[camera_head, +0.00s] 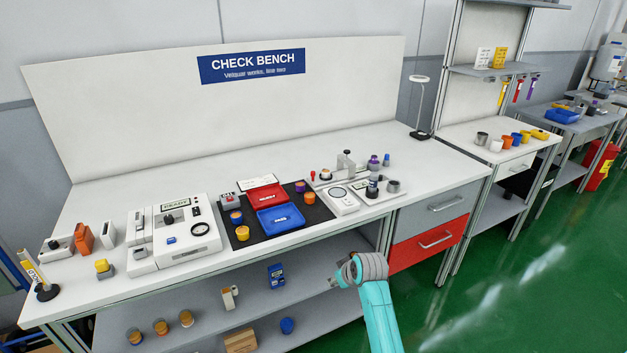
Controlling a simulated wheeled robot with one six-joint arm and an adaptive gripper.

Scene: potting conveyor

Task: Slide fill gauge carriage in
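The white check bench (420,160) carries several instruments. Toward its right stands a fixture (343,203) with a round dial, an upright post (346,160) and a dark cylindrical part beside it. Farther left is a larger white instrument (188,236) with a READY display, a dark knob and a round dial. No readable label marks either as the fill gauge, and I cannot make out which part is the carriage. My gripper (346,274) is in front of the bench's front edge, apart from both instruments. Its fingers are too small and hidden to show whether they are open.
A black mat (323,212) between the instruments holds a red tray (267,199), a blue tray (280,218) and several small pots. A lamp (419,105) stands at the back right. Drawers (428,243) are below.

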